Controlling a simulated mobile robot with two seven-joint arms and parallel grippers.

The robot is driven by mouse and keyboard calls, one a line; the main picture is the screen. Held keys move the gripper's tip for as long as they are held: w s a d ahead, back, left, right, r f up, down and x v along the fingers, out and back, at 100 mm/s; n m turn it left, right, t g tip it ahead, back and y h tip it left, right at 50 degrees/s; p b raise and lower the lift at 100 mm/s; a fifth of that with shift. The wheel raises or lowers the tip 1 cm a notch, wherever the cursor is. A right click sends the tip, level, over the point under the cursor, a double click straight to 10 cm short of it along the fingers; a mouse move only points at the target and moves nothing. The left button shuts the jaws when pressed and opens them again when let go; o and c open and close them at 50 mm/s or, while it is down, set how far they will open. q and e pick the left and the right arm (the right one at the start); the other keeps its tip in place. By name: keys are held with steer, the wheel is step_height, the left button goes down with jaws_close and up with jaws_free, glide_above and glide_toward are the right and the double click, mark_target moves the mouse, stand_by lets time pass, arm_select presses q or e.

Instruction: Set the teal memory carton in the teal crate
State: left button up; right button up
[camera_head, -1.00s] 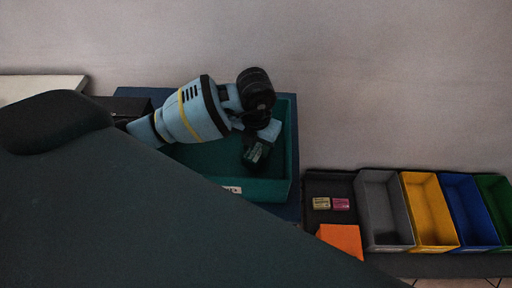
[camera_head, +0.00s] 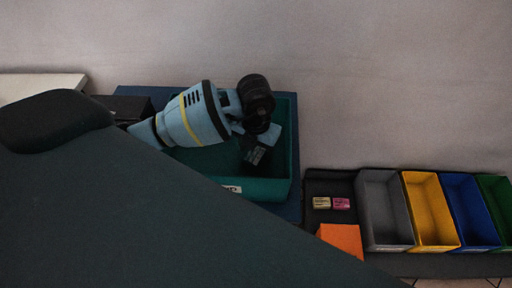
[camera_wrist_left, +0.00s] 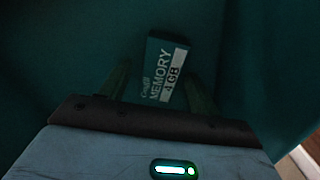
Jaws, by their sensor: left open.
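The teal crate (camera_head: 283,185) stands on a blue surface at the middle of the head view. My left gripper (camera_head: 255,148) reaches down into it from the left and is open. The teal memory carton (camera_wrist_left: 165,68), labelled "MEMORY 4GB", shows in the left wrist view between the two spread fingers, over the crate's teal interior. In the head view the carton (camera_head: 257,156) is a small dark shape with a pale label below the wrist, partly hidden. Whether it touches the crate floor or a finger is hard to tell. My right gripper is not in view.
To the right stand a grey bin (camera_head: 384,237), a yellow bin (camera_head: 437,238), a blue bin (camera_head: 480,235) and a green bin at the edge. A yellowish and a pink small carton (camera_head: 341,203) lie on a dark surface near an orange object (camera_head: 341,239). A wall rises behind.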

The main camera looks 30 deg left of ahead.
mark_target(256, 152)
arm_select(q)
step_height(256, 152, up, 12)
steer(key=p, duration=0.1)
steer(key=shift+r, duration=0.15)
stand_by(0.6)
